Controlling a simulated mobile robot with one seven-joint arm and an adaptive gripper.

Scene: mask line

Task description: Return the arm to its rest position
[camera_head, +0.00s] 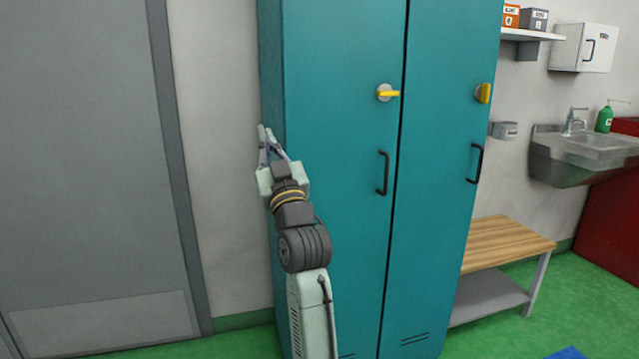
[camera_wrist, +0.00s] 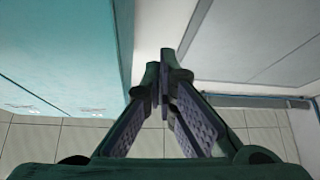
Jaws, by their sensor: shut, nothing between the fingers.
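My arm (camera_head: 305,247) reaches up in front of the left side of a teal locker (camera_head: 340,90). My gripper (camera_head: 264,135) is at the upper end of the arm, beside the locker's left front edge and in front of the pale wall. In the wrist view my gripper (camera_wrist: 163,75) has its fingertips together with nothing held between them. The locker also shows at the left of the wrist view (camera_wrist: 60,50). From these views I cannot tell the exact gap between my gripper and the locker.
The locker's doors carry yellow latches (camera_head: 388,93) and black handles (camera_head: 383,173). A grey door (camera_head: 80,150) stands left. A wooden bench (camera_head: 508,243) and a sink (camera_head: 583,150) are right. Green floor (camera_head: 235,345) shows below.

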